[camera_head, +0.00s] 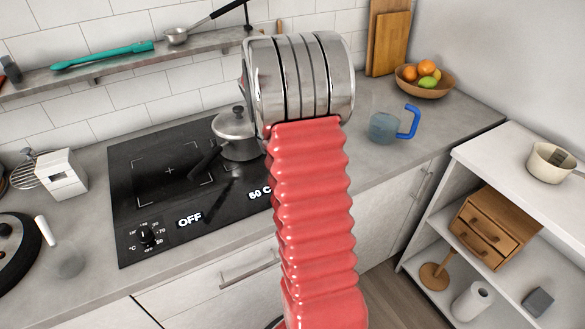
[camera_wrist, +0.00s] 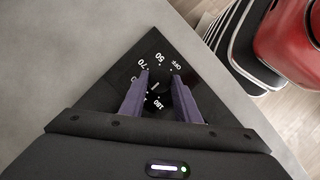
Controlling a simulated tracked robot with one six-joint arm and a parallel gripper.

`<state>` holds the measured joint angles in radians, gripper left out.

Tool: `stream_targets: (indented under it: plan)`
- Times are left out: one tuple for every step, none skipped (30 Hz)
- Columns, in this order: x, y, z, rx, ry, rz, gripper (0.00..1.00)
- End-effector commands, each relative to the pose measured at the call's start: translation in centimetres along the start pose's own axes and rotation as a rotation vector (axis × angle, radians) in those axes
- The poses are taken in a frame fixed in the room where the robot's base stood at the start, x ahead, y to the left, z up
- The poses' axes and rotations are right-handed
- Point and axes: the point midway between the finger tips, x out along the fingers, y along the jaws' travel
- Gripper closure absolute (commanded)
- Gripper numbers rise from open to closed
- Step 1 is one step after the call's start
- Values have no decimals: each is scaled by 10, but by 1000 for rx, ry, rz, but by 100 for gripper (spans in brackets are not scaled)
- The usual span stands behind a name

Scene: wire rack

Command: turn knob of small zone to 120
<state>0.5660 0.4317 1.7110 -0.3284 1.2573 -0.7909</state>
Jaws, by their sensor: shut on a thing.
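In the wrist view my gripper (camera_wrist: 160,80) is shut on a dark knob (camera_wrist: 163,87), one finger on each side. The dial around it carries OFF, 50, 70 and 180; other numbers are partly covered by the fingers. The knob sits near a corner of the black cooktop (camera_wrist: 125,85). In the head view the cooktop (camera_head: 160,140) has a display (camera_head: 260,192) reading "60 C", cut off by my red arm, and another (camera_head: 190,219) reading OFF. Another knob (camera_head: 148,237) is at the front left. My arm hides the gripper and held knob there.
A lidded pot (camera_head: 236,137) stands on the cooktop's right, its handle toward the front left. A blue-handled jug (camera_head: 384,127) and fruit bowl (camera_head: 424,88) stand on the right counter. A white grater (camera_head: 62,176) and a pan (camera_head: 15,240) are at left.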

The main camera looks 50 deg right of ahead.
Motion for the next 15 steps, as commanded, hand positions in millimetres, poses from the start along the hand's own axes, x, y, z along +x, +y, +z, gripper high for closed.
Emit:
stream_targets:
  plan:
    - [-2, 2, -1, 1, 6, 8, 93]
    - [-2, 2, -1, 1, 5, 8, 93]
    - [-2, 2, -1, 2, 5, 7, 93]
    - [-2, 2, -1, 2, 5, 7, 70]
    - [-2, 2, -1, 2, 5, 8, 68]
    - [-2, 2, -1, 2, 5, 7, 66]
    - [-2, 2, -1, 2, 5, 6, 63]
    - [-1, 2, -1, 2, 4, 6, 61]
    - [-1, 2, -1, 2, 3, 5, 58]
    - [-1, 2, -1, 2, 3, 4, 56]
    - [-1, 1, -1, 2, 3, 4, 54]
    - [-1, 1, 0, 2, 2, 3, 52]
    - [-1, 1, 0, 2, 2, 3, 52]
    - [0, 1, 0, 2, 2, 3, 52]
    - [0, 1, 0, 2, 1, 2, 52]
